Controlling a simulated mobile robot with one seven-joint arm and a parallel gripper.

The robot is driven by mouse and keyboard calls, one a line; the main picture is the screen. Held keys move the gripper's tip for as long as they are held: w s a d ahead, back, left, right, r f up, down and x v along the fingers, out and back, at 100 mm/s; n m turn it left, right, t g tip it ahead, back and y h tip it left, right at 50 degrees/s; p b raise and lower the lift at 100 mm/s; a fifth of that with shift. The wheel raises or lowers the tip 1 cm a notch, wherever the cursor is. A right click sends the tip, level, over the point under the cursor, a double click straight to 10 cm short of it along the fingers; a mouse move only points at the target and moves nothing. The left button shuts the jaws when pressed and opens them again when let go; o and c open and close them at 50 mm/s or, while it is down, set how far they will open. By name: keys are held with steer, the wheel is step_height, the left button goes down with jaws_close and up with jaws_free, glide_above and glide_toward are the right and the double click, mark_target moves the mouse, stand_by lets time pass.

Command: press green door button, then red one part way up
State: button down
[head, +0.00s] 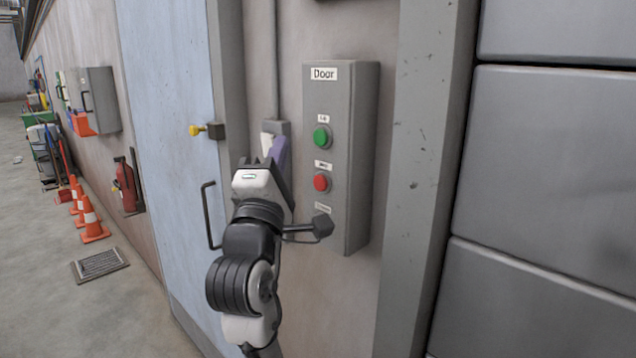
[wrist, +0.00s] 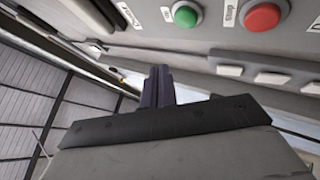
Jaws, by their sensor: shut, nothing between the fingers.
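The grey control box labelled "Door" (head: 341,90) is upright on the wall. Its green button (head: 322,138) sits above its red button (head: 321,182), each with a small label. My gripper (head: 278,150) is shut and empty, left of the box at about green-button height, apart from both buttons. Its dark fingers show in the wrist view (wrist: 158,84). A dark part on my arm covers the box's lower front.
The grey panelled door (head: 550,150) fills the right side; its bottom edge is out of view. A grey frame post (head: 415,180) stands between it and the box. A blue door (head: 170,150) with a black handle (head: 208,215) is left. Orange cones (head: 92,222) stand further back.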

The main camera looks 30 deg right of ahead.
steer(key=shift+s+a, duration=0.15)
steer(key=shift+a, duration=0.2)
steer(key=b, duration=0.7)
glide_toward(315, 176)
steer(key=w+a+r, duration=0.2)
steer(key=a+r, duration=0.1)
steer(key=a, duration=0.1)
steer(key=shift+s+r, duration=0.15)
steer(key=shift+r, duration=0.05)
steer(key=shift+w+d+p, duration=0.25)
steer(key=shift+w+d, duration=0.2)
steer(key=shift+d, duration=0.7)
steer(key=shift+w+d+p, duration=0.2)
steer(key=shift+w+d, duration=0.2)
steer(key=shift+d, duration=0.8)
steer(key=shift+w+d+p, duration=0.25)
steer(key=shift+w+d, duration=0.2)
steer(key=shift+d, duration=0.7)
steer(key=s+a, duration=0.2)
steer(key=a, duration=0.5)
steer(key=shift+s+a, duration=0.35)
steer(key=shift+s, duration=0.05)
